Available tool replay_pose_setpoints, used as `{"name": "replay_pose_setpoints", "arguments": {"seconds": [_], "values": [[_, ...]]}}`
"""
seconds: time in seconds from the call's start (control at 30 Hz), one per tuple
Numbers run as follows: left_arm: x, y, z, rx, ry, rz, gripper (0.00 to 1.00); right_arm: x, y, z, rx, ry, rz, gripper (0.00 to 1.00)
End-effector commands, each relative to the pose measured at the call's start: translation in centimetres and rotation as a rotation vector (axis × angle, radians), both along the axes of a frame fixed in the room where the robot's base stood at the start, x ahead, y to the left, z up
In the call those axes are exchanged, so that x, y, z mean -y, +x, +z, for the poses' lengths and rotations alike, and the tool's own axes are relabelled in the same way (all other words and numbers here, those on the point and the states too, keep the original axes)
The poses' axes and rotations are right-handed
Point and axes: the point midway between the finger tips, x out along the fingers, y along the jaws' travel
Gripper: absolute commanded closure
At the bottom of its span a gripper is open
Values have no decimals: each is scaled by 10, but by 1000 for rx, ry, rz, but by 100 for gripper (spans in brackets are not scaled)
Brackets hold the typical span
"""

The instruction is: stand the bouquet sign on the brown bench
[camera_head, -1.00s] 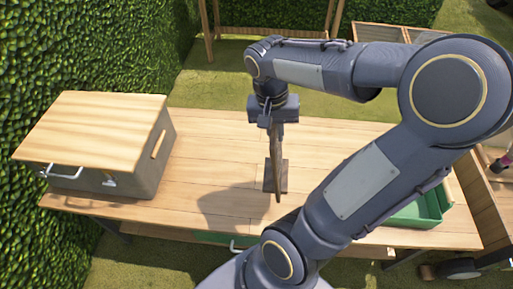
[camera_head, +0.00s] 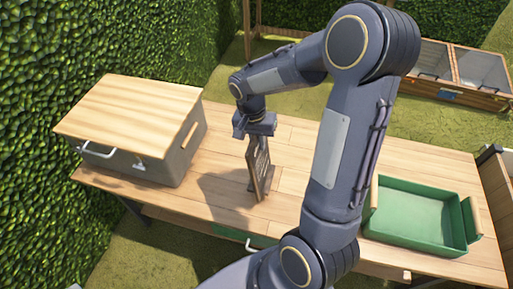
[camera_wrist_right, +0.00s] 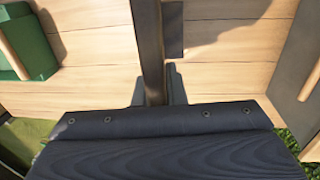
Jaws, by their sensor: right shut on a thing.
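My right gripper (camera_head: 255,130) is shut on the bouquet sign (camera_head: 261,172), a dark, thin upright board with a foot at its lower end. The sign stands upright below the gripper, over the middle of the brown wooden bench (camera_head: 430,160). I cannot tell for sure whether its foot touches the bench top. In the right wrist view the sign (camera_wrist_right: 148,45) runs up from between the two fingers (camera_wrist_right: 157,90), above the bench planks (camera_wrist_right: 230,45). The sign's face is seen at a slant, so its picture is not readable. My left gripper is not in view.
A grey box with a wooden lid (camera_head: 135,115) stands on the bench at the left. A green tray (camera_head: 420,213) with wooden handles lies at the right. Bare planks lie around the sign. A tall hedge (camera_head: 70,60) borders the left side.

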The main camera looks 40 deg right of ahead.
Motion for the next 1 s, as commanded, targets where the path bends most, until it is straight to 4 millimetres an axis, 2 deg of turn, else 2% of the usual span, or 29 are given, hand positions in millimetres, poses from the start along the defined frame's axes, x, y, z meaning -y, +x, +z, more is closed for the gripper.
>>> {"name": "replay_pose_setpoints", "arguments": {"seconds": [0.3,0.67,0.7,0.87,1.0], "values": [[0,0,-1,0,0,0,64,-2,4,-35,-3,0,0,100],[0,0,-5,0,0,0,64,-2,5,-40,1,0,0,100],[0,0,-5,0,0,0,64,-2,5,-41,1,1,0,88],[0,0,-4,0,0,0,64,-2,4,-39,0,0,0,67],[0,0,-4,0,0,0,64,-2,4,-39,0,0,0,67]]}}
